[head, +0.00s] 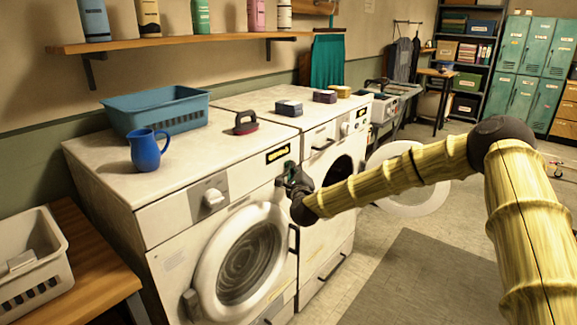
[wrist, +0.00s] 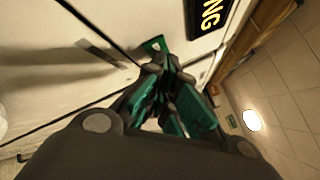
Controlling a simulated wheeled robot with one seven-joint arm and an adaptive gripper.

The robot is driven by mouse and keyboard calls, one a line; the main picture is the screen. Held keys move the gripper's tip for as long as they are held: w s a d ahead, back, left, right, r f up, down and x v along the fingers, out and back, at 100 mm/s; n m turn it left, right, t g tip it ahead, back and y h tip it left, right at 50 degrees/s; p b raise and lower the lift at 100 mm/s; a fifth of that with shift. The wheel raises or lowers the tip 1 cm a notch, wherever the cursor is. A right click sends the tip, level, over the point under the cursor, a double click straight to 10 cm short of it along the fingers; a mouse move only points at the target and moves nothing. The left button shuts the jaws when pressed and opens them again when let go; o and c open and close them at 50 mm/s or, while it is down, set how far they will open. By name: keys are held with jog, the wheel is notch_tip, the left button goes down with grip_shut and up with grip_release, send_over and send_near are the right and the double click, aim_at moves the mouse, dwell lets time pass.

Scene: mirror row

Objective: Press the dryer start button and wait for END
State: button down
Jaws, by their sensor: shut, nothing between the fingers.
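The dryer (head: 165,225) is the white front-loader on the left, with its round door (head: 240,262) shut. Its small black display (head: 277,154) shows yellow text too small to read in the head view. In the wrist view the display (wrist: 208,12) is cut off by the frame edge, and the letters "NG" show. My gripper (head: 288,172) is at the right end of the dryer's control panel, just below the display. Its green fingers (wrist: 160,58) are shut and empty, close to the white panel. I cannot see the start button, and contact cannot be told.
The neighbouring machine's round door (head: 408,180) hangs open to the right. A white basket (head: 28,262) sits on the wooden bench at left. Floor in front is clear.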

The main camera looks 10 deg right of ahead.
jog(key=shift+s+d, duration=0.45)
jog(key=shift+s, duration=0.2)
jog(key=s+d, duration=0.1)
jog(key=s, duration=0.1)
jog(key=s+d+b, duration=0.1)
jog(key=s+d, duration=0.1)
dwell(0.8)
dwell(0.5)
